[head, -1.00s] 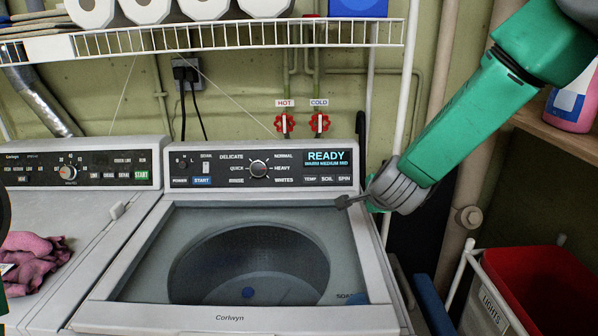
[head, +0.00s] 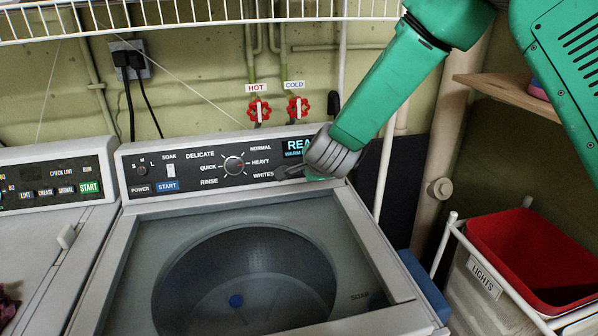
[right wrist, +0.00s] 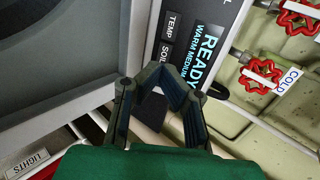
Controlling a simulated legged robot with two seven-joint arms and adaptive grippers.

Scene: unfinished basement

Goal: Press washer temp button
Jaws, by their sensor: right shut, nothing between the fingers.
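The white washer has a black control panel (head: 215,168) along its back, with a dial in the middle. In the right wrist view the TEMP button (right wrist: 170,26) lies above the SOIL button (right wrist: 164,55), beside the cyan READY display (right wrist: 205,52). My right gripper (head: 284,172) is shut and empty, with its fingertips in front of the panel near the word WHITES. It hides the buttons under the display in the head view. In the right wrist view its joined fingertips (right wrist: 164,70) appear just below SOIL. I cannot tell whether they touch. My left gripper is out of view.
The washer's glass lid (head: 240,270) is closed. Red HOT (head: 259,109) and COLD (head: 298,107) valves are on the wall behind. A wire shelf (head: 190,20) runs above. A red bin (head: 535,260) and a LIGHTS hamper (head: 485,285) stand at the right.

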